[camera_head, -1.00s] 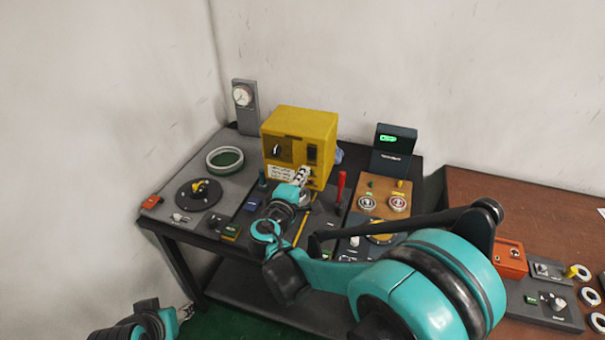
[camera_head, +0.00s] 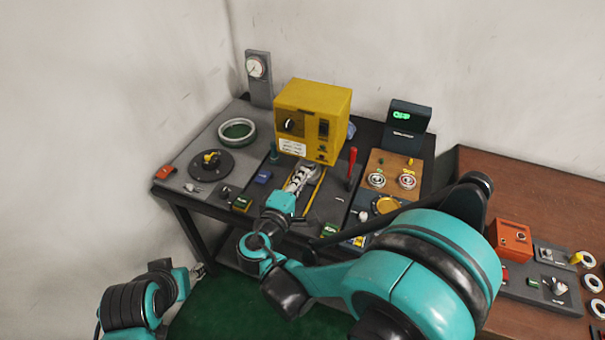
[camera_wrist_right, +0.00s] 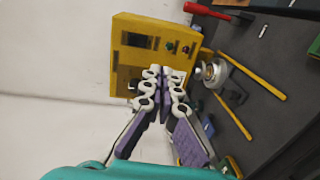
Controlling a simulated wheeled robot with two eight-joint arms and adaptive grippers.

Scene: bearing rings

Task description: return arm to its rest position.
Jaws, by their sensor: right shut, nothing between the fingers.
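My right gripper (camera_head: 302,178) is shut and empty, above the dark table in front of the yellow box (camera_head: 312,120). In the right wrist view its fingers (camera_wrist_right: 165,75) are together, with the yellow box (camera_wrist_right: 150,50) beyond them. A silver round part (camera_wrist_right: 212,73) sits between two yellow rails beside the fingertips there. My left gripper (camera_head: 199,271) shows only small at the lower left, beyond the table's front edge; its jaws are too small to read.
A grey ring (camera_head: 237,132) and a dark disc (camera_head: 211,164) lie at the left of the table. A red-handled lever (camera_head: 351,168) stands right of my right gripper. A dark display (camera_head: 407,128) stands at the back right. White rings (camera_head: 592,283) lie on the brown table.

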